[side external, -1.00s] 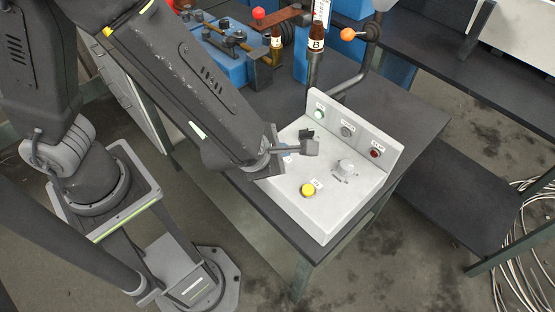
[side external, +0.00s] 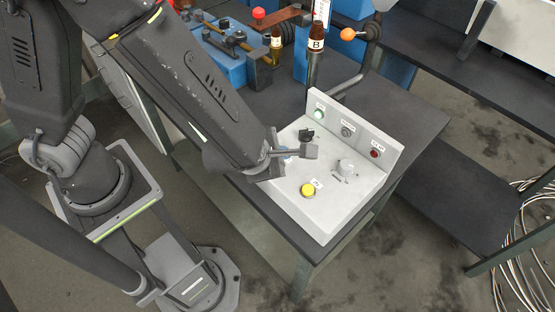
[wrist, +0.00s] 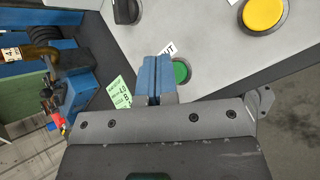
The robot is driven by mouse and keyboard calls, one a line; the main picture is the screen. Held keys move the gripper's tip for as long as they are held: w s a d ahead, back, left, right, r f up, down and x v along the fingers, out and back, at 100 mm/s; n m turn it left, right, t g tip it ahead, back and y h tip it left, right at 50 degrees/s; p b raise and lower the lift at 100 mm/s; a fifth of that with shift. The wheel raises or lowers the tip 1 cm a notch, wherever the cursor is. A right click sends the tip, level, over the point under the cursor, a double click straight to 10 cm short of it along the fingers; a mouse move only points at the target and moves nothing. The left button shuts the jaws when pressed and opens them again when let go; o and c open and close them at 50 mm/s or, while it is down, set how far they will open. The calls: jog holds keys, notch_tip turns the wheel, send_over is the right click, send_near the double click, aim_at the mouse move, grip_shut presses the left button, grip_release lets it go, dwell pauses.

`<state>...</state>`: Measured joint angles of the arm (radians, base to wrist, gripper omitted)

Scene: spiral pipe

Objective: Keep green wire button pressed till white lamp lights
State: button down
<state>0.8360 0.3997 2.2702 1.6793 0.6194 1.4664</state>
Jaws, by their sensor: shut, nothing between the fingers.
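The green button (wrist: 181,72) shows in the wrist view just right of my fingertips, partly covered by them. In the side view it is hidden by my arm. My gripper (wrist: 153,78) has its blue fingers shut and empty, with the tips over the panel beside the button. I cannot tell whether they touch it. In the side view the fingers (side external: 286,154) are mostly hidden. On the upright back of the grey panel (side external: 340,205) are a pale green lamp (side external: 319,114) that looks bright, a grey-white middle lamp (side external: 347,131) that looks dark, and a dark red lamp (side external: 375,153).
A yellow button (side external: 307,190) and a grey knob (side external: 346,167) stand on the panel, with a black selector (side external: 306,136) near the back wall. Blue machinery (side external: 220,57) and a bottle marked B (side external: 317,37) stand behind. The panel's front right is clear.

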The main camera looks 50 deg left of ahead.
jog(key=shift+f, duration=0.4)
dwell(1.8)
jog(key=shift+r, duration=0.1)
dwell(0.4)
jog(key=shift+r, duration=0.75)
jog(key=shift+r, duration=0.1)
jog(key=shift+r, duration=2.4)
